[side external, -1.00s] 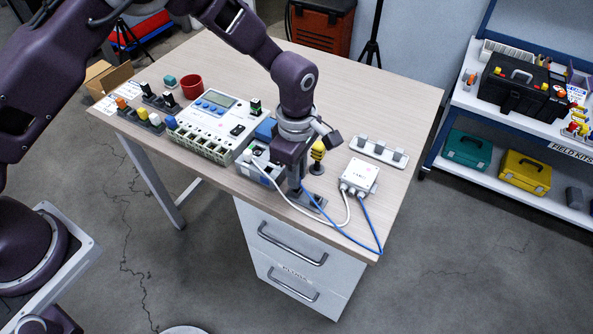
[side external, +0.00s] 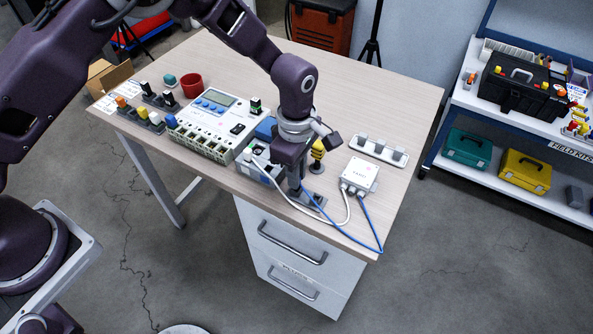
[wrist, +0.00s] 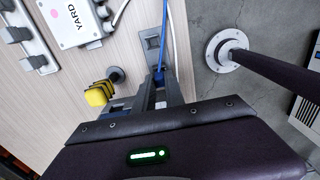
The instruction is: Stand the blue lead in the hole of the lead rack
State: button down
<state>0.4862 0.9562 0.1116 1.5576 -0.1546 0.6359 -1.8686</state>
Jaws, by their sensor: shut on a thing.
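The blue lead (side external: 369,222) is a thin blue cable that runs from the white sensor box (side external: 359,175) to my gripper (side external: 295,190). In the wrist view my gripper (wrist: 159,82) is shut on the blue end of the blue lead (wrist: 164,35). The lead rack (side external: 316,208) is a small grey plate on the table under my gripper. It also shows in the wrist view (wrist: 152,60), with a dark square opening, just beyond my fingertips. The fingers hide part of the rack and the lead's tip, so I cannot tell whether the tip is in a hole.
A yellow-and-black post (side external: 317,150) stands close behind my gripper. A white lead (side external: 327,222) loops in front, from the sensor box to a grey unit (side external: 252,160) on the left. A rail with grey clips (side external: 378,150) lies behind the box. The table's front edge is near.

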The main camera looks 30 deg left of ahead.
jog(key=shift+f, duration=0.45)
dwell(1.1)
jog(key=c, duration=1.2)
grip_release()
jog(key=shift+o, duration=0.2)
jog(key=shift+r, duration=3.5)
